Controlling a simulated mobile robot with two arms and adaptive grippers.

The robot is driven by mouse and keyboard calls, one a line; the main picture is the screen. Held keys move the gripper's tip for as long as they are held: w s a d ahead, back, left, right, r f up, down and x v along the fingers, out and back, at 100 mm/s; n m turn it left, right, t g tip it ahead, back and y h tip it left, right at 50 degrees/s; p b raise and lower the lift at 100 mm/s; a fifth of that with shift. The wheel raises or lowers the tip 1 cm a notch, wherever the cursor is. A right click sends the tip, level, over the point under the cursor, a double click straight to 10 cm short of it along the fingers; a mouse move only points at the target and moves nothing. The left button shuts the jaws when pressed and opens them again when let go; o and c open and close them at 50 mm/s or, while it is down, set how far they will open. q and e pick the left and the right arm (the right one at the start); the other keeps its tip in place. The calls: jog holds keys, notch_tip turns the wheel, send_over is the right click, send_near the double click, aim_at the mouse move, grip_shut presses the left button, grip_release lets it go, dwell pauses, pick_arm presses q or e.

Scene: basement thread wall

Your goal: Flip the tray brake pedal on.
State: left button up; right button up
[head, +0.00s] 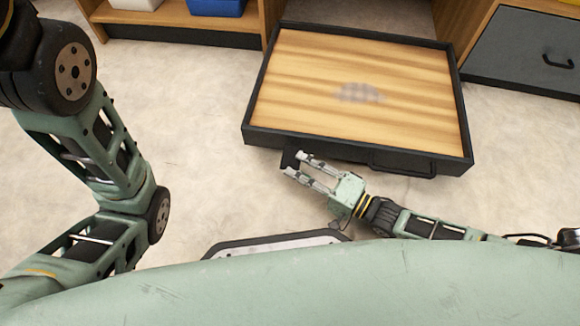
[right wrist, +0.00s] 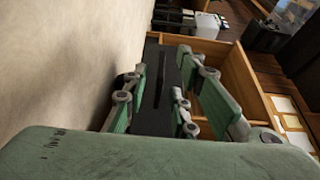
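The pull-out tray (head: 250,130) has a wooden inner surface and a black rim, and stands out from the cabinet in the head view. A small dark tab (head: 289,157), which looks like the brake pedal, sticks out below its front edge, left of the black handle (head: 402,168). My right gripper (head: 296,164) is at this tab, fingers spread and pointing left; I cannot tell if they touch it. In the right wrist view the open fingers frame the tray's dark front (right wrist: 155,105). My left arm is at the left; its gripper is out of view.
A wooden shelf with a blue bin (head: 216,6) stands at the back left. A grey drawer (head: 525,55) with a black handle is at the back right. The pale floor (head: 205,150) is clear left of the tray.

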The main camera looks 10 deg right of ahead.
aim_at(290, 164)
jog(key=shift+b+x, duration=0.65)
jog(key=shift+x, duration=1.1)
grip_shut()
jog(key=shift+f, duration=0.1)
